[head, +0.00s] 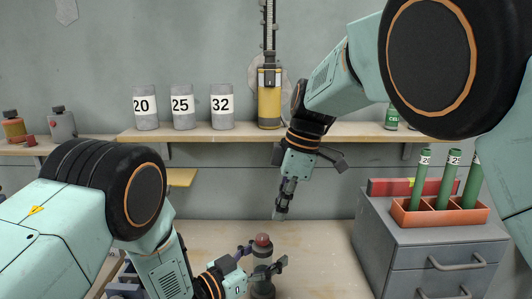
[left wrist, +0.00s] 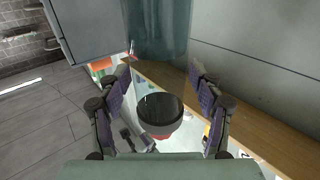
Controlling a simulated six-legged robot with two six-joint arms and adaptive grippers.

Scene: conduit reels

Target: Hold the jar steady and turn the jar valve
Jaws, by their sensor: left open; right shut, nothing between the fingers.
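The jar (head: 262,287) is dark grey with a red knob, the jar valve (head: 262,239), on top. It stands upright on the workbench at the bottom middle of the head view. My left gripper (head: 263,262) is open, with its fingers on either side of the jar. In the left wrist view the dark round jar (left wrist: 158,113) sits between the open fingers, with gaps on both sides and a bit of red at its lower edge. My right gripper (head: 281,213) is shut and empty, pointing down above the valve and slightly right of it.
A shelf (head: 345,132) behind holds grey cups (head: 145,107) marked 20, 25 and 32 and a yellow hanging device (head: 269,105). A grey drawer cabinet (head: 440,255) with an orange tray (head: 403,217) of green tubes stands right. The bench (head: 322,250) right of the jar is clear.

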